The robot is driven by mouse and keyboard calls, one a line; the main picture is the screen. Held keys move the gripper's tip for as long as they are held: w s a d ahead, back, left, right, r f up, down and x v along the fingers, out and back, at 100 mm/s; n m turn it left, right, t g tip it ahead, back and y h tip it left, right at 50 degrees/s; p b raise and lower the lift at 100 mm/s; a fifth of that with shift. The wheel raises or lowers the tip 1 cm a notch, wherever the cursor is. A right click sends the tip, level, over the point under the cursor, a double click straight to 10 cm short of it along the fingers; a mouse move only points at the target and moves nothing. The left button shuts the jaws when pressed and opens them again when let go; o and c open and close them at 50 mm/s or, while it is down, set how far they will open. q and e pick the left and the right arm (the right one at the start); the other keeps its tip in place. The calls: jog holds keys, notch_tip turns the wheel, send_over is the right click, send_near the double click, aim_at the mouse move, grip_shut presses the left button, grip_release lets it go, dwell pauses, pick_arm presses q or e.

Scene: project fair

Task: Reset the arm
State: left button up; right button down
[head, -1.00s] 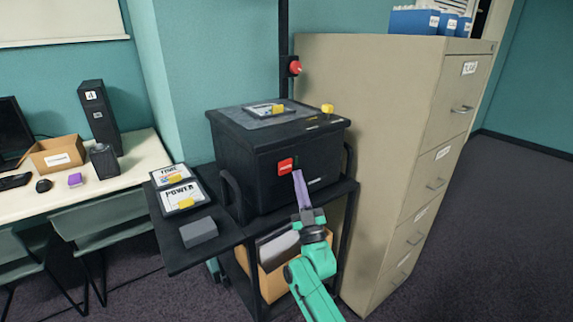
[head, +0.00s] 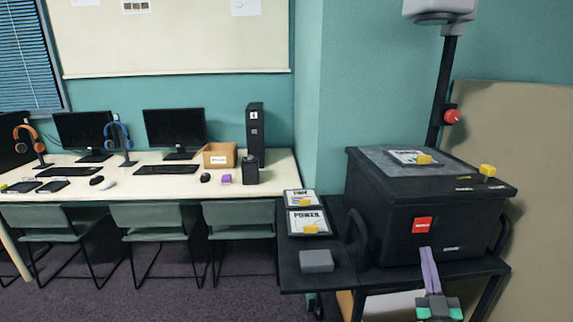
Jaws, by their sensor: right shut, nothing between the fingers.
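My right gripper (head: 430,272) shows at the lower right of the head view, in front of the black box-shaped machine (head: 430,222). Its purple fingers are together and hold nothing. The fingertips appear just below the red button panel (head: 422,225) on the machine's front; I cannot tell whether they touch it. Only the gripper and its wrist show, and the rest of my right arm is below the picture. My left gripper is not in the view.
A black cart shelf (head: 300,268) left of the machine bears a grey block (head: 316,261) and framed cards with yellow tabs. A post with a red knob (head: 452,117) rises behind. A beige cabinet (head: 535,130) stands right. A long desk (head: 270,183) with chairs lies left.

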jog(key=s+a+f+n+g+y, duration=0.1)
jog(key=a+f+n+g+y, duration=0.1)
jog(key=a+f+g+y, duration=0.7)
jog(key=s+a+f+m+g+h, duration=0.1)
jog(key=s+a+f+g+h, duration=0.1)
jog(key=s+f+g, duration=0.6)
jog(key=s+a+f+m+g+h, duration=0.1)
jog(key=s+a+f+g+h, duration=0.3)
jog(key=s, duration=0.7)
jog(key=s+d+f+y+p, duration=0.1)
jog(key=s+f, duration=0.1)
jog(key=f, duration=1)
jog(key=s+d+f+y+p, duration=0.1)
jog(key=s+f+p, duration=0.1)
jog(key=f, duration=0.9)
jog(key=s+d+f, duration=0.1)
jog(key=s+f, duration=0.4)
jog(key=s, duration=0.2)
jog(key=s+d+f+g, duration=0.1)
jog(key=s+f, duration=0.4)
jog(key=s, duration=0.3)
jog(key=shift+d+f+n+g+p, duration=0.25)
jog(key=shift+f+n+g+p, duration=0.05)
jog(key=shift+f+n+p, duration=0.15)
